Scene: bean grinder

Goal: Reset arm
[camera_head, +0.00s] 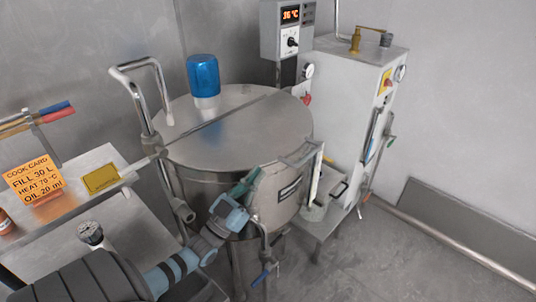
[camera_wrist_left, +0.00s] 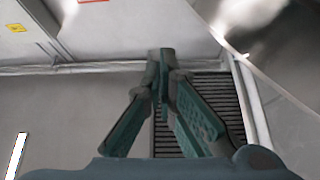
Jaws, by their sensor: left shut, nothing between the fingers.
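My left arm comes in from the lower left in the head view. My left gripper (camera_head: 251,180) has dark green fingers, is shut and holds nothing. My right gripper is out of view.
A blue-topped bottle (camera_head: 203,78) stands on the kettle lid. A cart (camera_head: 88,168) with an orange cook card (camera_head: 35,180) is at left. A white cabinet (camera_head: 345,85) with gauges stands behind at right. Open floor (camera_head: 430,260) lies at right.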

